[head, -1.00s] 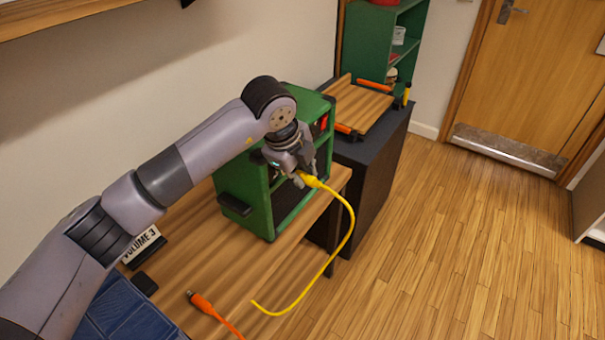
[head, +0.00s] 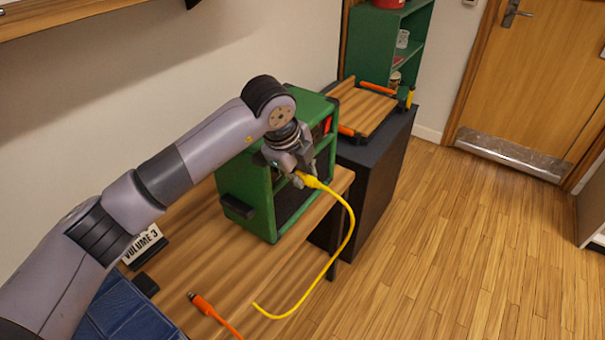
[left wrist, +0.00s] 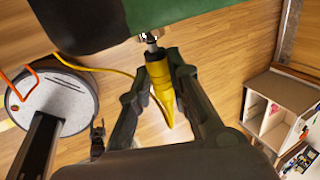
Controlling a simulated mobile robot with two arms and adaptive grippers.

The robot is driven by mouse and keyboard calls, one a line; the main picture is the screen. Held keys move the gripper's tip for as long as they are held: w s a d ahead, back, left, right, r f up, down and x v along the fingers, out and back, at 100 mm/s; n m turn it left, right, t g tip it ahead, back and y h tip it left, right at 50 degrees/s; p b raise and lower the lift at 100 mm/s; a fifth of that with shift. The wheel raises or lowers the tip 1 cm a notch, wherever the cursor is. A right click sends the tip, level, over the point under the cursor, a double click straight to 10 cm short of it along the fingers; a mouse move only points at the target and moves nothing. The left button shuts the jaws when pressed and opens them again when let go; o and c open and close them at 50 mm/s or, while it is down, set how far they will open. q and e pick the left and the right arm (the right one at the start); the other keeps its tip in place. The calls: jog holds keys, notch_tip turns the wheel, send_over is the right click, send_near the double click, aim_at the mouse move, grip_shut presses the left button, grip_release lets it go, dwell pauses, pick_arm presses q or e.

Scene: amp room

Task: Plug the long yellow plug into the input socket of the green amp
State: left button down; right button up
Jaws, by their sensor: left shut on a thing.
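The green amp (head: 248,185) stands on the wooden table, its dark front facing right. My left gripper (head: 303,175) is at the amp's front, shut on the long yellow plug (head: 313,182). In the left wrist view the yellow plug (left wrist: 160,76) sits between the fingers of my left gripper (left wrist: 157,84), its metal tip (left wrist: 151,44) pointing at the amp. The tip meets or nearly meets a metal-ringed socket (left wrist: 148,36) at the amp's edge; I cannot tell how deep it is. A yellow cable hangs from the plug. My right gripper is not in view.
An orange plug (head: 201,303) with its cable lies on the table (head: 205,265) near the front. A "VOLUME 3" sign (head: 143,244) stands at left. A black cabinet (head: 378,165) with a wooden board (head: 362,107) stands behind the amp. The floor at right is clear.

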pick_arm(q)
jog(key=shift+w+a+b, duration=0.3)
jog(key=shift+w+a, duration=0.05)
jog(key=shift+a, duration=0.1)
dwell(1.1)
jog(key=c, duration=1.4)
grip_release()
jog(key=shift+r, duration=0.1)
